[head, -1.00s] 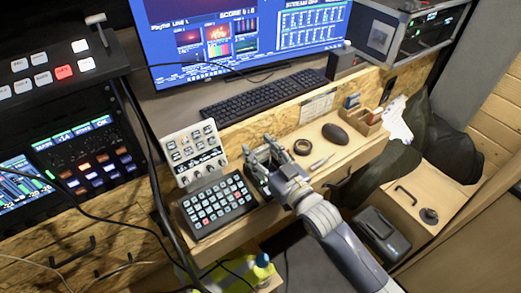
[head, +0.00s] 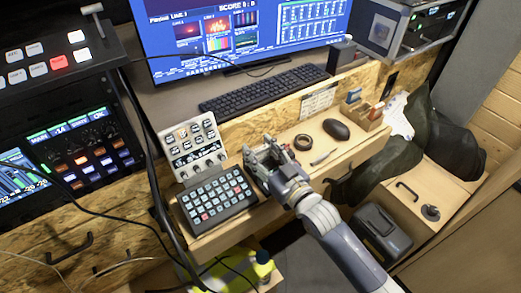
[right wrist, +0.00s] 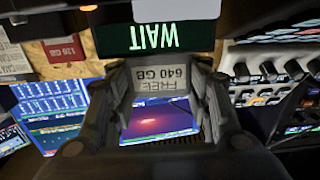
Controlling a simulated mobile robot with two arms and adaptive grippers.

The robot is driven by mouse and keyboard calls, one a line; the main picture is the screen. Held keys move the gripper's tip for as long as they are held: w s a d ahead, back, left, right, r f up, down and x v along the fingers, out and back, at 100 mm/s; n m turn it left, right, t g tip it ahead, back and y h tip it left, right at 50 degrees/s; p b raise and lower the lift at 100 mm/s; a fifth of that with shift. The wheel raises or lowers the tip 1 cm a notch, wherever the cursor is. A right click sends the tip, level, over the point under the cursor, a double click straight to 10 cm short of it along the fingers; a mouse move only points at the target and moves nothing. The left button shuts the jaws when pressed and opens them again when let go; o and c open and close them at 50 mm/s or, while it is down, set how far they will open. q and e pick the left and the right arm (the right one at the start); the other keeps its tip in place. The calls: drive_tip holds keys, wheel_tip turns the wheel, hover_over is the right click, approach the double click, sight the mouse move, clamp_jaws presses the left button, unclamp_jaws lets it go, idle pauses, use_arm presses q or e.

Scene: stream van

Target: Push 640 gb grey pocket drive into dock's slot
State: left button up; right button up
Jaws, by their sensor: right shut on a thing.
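The grey pocket drive (right wrist: 162,76) shows in the right wrist view, with an upside-down label reading FREE 640 GB. My right gripper (right wrist: 160,92) is shut on it, with fingers on both sides. Just beyond the drive is a dark panel with an upside-down WAIT display (right wrist: 166,37), which looks like the dock. I cannot tell whether the drive touches a slot. In the head view my right gripper (head: 264,151) is over the wooden desk beside the button keypad and hides the drive and most of the dock. My left gripper is not in view.
The button keypad (head: 217,195) and white control panel (head: 192,147) stand close to the left of my right gripper. A tape roll (head: 303,142), a mouse (head: 336,129) and a wooden organiser (head: 370,116) are to its right. The black keyboard (head: 263,92) lies behind.

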drive_tip(key=shift+f, duration=0.1)
drive_tip(key=o, duration=1.2)
drive_tip(key=shift+s+d, duration=0.1)
drive_tip(key=shift+s+d+f, duration=0.1)
drive_tip(key=shift+s+d, duration=0.05)
drive_tip(key=shift+s, duration=0.15)
drive_tip(key=v, duration=1.1)
